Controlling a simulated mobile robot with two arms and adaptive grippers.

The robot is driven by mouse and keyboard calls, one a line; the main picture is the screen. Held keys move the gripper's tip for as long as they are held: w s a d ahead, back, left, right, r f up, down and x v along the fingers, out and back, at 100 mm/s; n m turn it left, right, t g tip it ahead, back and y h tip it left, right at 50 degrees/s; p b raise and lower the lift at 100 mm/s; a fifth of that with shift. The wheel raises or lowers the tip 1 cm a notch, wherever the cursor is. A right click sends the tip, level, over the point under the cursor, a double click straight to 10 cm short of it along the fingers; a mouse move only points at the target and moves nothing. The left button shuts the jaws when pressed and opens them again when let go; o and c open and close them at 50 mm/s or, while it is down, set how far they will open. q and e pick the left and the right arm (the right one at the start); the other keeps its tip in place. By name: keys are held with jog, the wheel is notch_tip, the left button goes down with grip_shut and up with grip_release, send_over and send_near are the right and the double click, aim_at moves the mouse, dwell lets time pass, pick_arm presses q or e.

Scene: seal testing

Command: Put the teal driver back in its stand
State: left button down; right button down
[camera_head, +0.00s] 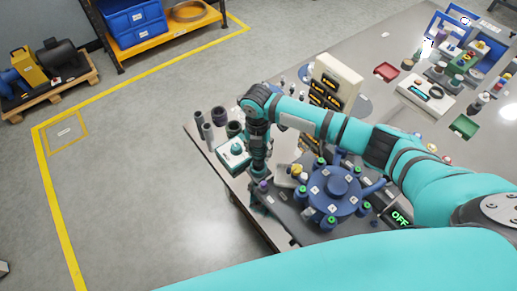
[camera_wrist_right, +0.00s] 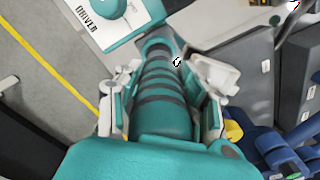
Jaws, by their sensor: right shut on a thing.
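The teal driver (camera_wrist_right: 165,95), with dark grip bands, sits between the two pale fingers of my right gripper (camera_wrist_right: 163,92), which is shut on it. In the head view my right gripper (camera_head: 258,168) points down near the table's left edge; the driver is hard to tell from the wrist there. The white stand (camera_head: 228,161) with a teal round part on top is just left of the gripper. In the wrist view the stand (camera_wrist_right: 92,38), lettered "DRIVER", is at the top, apart from the fingers. The driver's far end is unclear. My left gripper is not in view.
A blue rotary fixture (camera_head: 336,190) with several green-marked posts stands close right of the gripper. Dark cylinders (camera_head: 208,132) stand behind the stand. A beige panel (camera_head: 336,80) rises further back. The table's front-left edge is near.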

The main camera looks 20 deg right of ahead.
jog(key=shift+f, duration=0.1)
jog(key=shift+f, duration=0.3)
jog(key=c, duration=0.7)
grip_release()
jog(key=shift+r+p, duration=2.3)
jog(key=shift+r, duration=0.3)
jog(key=shift+f, duration=0.1)
